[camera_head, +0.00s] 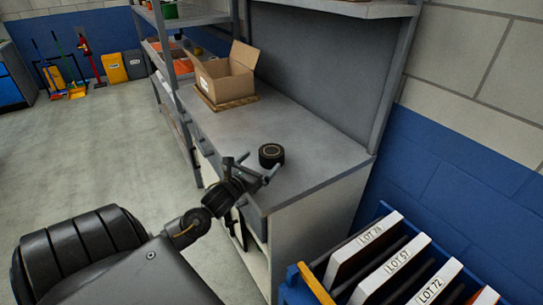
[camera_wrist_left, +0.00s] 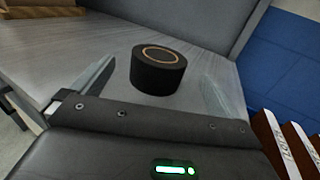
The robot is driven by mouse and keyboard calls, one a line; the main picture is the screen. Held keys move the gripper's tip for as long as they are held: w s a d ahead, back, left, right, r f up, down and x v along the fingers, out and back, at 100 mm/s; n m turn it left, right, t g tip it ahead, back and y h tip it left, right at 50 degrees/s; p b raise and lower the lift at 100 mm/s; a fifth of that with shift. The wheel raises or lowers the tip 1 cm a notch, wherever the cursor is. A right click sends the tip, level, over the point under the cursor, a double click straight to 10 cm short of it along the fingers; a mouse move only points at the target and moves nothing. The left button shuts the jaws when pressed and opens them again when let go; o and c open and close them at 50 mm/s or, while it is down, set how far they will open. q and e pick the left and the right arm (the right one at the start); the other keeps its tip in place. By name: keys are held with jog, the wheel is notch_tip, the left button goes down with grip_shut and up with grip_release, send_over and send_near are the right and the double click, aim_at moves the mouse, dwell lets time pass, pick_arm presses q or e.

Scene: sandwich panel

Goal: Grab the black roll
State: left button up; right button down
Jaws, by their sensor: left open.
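The black roll (camera_head: 271,155) stands upright on the grey workbench (camera_head: 310,150), near its right front part. My left gripper (camera_head: 259,168) is open at the bench's front edge, just in front of the roll, with its fingers pointing toward it. In the left wrist view the roll (camera_wrist_left: 158,70) shows a tan ring on its top and lies ahead of and between the two spread fingers (camera_wrist_left: 155,88). No finger visibly grips it. My right gripper is not in view.
An open cardboard box (camera_head: 227,78) stands on a wooden board farther along the bench. A blue bin (camera_head: 296,287) with several labelled lot boxes stands at the lower right. The bench around the roll is clear. A grey back panel (camera_head: 310,70) rises behind.

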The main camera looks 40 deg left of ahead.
aim_at(264, 158)
pick_arm(q)
jog(key=w, duration=0.3)
jog(key=w+p, duration=0.1)
jog(key=w, duration=0.1)
jog(key=shift+w+a, duration=0.15)
jog(key=shift+a, duration=0.25)
jog(key=c, duration=0.9)
jog(key=shift+c, duration=0.2)
